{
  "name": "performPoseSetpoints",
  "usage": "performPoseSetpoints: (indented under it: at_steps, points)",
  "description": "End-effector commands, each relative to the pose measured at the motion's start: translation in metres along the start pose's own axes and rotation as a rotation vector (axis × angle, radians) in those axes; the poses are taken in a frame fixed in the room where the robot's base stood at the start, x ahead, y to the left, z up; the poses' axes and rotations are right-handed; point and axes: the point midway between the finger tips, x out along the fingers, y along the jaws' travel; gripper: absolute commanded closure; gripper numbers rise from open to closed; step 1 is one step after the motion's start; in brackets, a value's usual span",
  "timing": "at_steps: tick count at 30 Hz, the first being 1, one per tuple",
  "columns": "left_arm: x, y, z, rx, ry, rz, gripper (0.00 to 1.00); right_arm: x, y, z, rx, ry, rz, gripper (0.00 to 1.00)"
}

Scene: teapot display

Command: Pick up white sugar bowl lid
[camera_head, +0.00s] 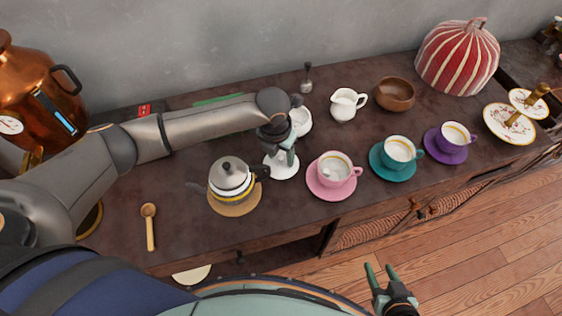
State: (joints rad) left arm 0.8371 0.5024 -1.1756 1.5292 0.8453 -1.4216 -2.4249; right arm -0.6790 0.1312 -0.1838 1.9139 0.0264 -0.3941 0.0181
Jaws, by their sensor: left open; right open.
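A white rounded vessel (301,121), perhaps the sugar bowl, stands partly hidden behind my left gripper. I cannot make out its lid clearly. My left gripper (289,151) is open and points down over a white saucer (282,168), just in front of that vessel. The wrist and fingers cover part of both, and I cannot tell whether the fingers touch anything. My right gripper (378,273) is open and empty, low in front of the cabinet, over the wooden floor.
A teapot (230,177) stands on a tan mat left of the saucer. Pink (333,171), teal (398,151) and purple (454,136) cups stand to the right. A creamer (344,105) and wooden bowl (395,94) are behind. A wooden spoon (150,228) lies left.

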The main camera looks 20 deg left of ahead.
Motion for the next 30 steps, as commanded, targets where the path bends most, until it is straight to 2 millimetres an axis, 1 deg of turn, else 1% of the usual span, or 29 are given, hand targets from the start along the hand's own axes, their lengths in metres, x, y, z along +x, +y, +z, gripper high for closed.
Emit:
performPoseSetpoints:
  at_steps: [1, 2, 15, 16, 30]
  points:
    - [-0.0002, -0.0001, 0.0001, 0.0, 0.0, 0.0, 0.45, 0.0, 0.0, 0.0, 0.0, 0.0, 0.0, 0.48]
    - [-0.0003, -0.0001, 0.0001, 0.0, 0.0, 0.0, 0.48, 0.0, 0.0, 0.0, 0.0, 0.0, 0.0, 0.48]
    - [-0.0002, 0.0001, -0.0001, -0.001, 0.001, 0.0, 0.98, 0.0, -0.0001, 0.0001, -0.001, 0.0, 0.0, 0.48]
    - [-0.0002, 0.0001, -0.0002, -0.001, 0.001, 0.0, 1.0, 0.0, -0.0001, 0.0001, -0.001, 0.0, 0.0, 0.48]
    - [-0.0002, 0.0002, -0.0002, -0.001, 0.001, 0.0, 1.0, 0.0, -0.0001, 0.0, -0.001, 0.0, 0.0, 0.48]
